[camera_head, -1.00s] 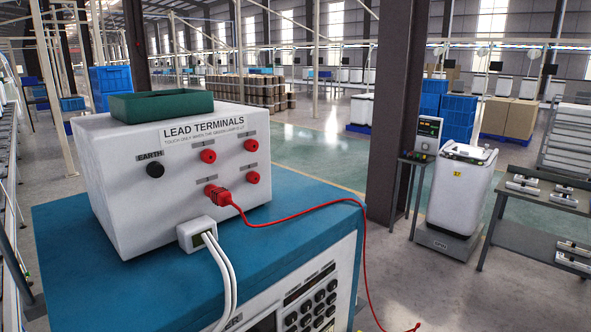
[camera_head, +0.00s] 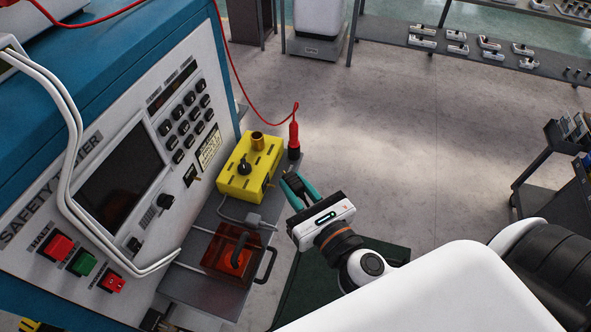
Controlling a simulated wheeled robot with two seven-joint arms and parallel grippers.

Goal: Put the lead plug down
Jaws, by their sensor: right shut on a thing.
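My right gripper (camera_head: 296,186), with teal fingers, is beside the right edge of the grey shelf. The lead terminals box is nearly all out of view. My left gripper is not in view.
The safety tester (camera_head: 150,120) rises at left. Open floor (camera_head: 430,130) lies to the right.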

